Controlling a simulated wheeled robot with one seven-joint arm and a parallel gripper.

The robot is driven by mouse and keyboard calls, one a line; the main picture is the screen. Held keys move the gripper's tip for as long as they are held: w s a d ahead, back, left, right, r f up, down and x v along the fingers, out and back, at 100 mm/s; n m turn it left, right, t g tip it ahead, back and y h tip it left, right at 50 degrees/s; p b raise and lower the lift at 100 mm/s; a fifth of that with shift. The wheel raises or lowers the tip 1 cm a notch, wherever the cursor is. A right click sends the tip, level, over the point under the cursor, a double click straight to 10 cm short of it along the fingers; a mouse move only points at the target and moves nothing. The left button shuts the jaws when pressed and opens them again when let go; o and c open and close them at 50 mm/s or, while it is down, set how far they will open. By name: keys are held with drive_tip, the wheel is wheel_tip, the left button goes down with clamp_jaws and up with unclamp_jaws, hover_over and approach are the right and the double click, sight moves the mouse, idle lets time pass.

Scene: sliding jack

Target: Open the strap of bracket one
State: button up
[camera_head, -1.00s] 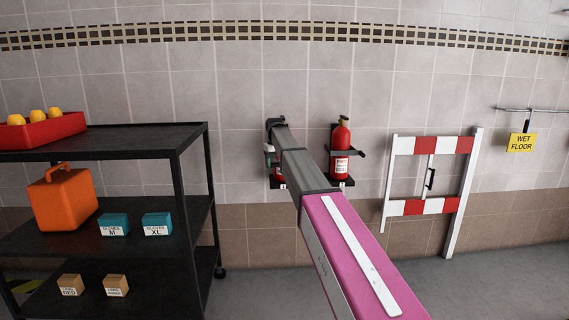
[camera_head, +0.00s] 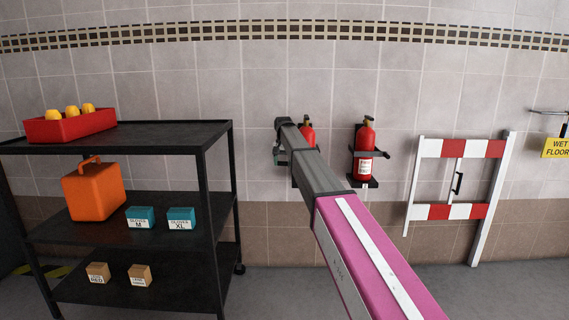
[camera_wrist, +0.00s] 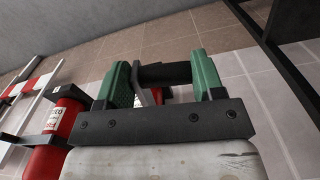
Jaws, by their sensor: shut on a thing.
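Two red fire extinguishers hang in black brackets on the tiled wall. The left extinguisher (camera_head: 307,132) and its bracket are largely hidden behind my arm. The right extinguisher (camera_head: 366,150) stands upright in its bracket (camera_head: 362,183), with a black strap across it. My gripper (camera_head: 279,150) is at the left side of the left bracket. In the wrist view my green fingers (camera_wrist: 163,78) are shut on a dark bar, seemingly the strap (camera_wrist: 165,73). A bit of red and white shows behind them. An extinguisher (camera_wrist: 66,118) also shows at the left there. I cannot read bracket numbers.
A black shelf trolley (camera_head: 130,136) stands at the left, with a red bin (camera_head: 70,126), an orange case (camera_head: 93,192) and small boxes. A red and white barrier (camera_head: 460,148) leans at the right. A yellow sign (camera_head: 556,148) hangs at the right edge.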

drive_tip(key=shift+w+r, duration=0.1)
drive_tip(key=o, duration=1.1)
drive_tip(key=shift+r, duration=0.1)
wheel_tip(320, 180, up, 11)
drive_tip(key=shift+f, duration=0.2)
drive_tip(key=s+d+f, duration=0.4)
drive_tip(key=s+f, duration=0.1)
drive_tip(key=f, duration=0.4)
drive_tip(key=s+d+f, duration=0.4)
drive_tip(key=s+f, duration=0.1)
drive_tip(key=f, duration=0.4)
drive_tip(key=shift+n, duration=0.6)
drive_tip(key=s+d+f, duration=0.4)
drive_tip(key=s+f, duration=0.4)
drive_tip(key=s, duration=0.3)
drive_tip(key=s+d+f, duration=0.4)
drive_tip(key=s+f, duration=0.5)
drive_tip(key=s, duration=0.3)
drive_tip(key=s+d+f, duration=0.5)
drive_tip(key=s+f, duration=0.3)
drive_tip(key=s, duration=0.3)
drive_tip(key=shift+s+f, duration=0.15)
drive_tip(key=shift+f, duration=0.2)
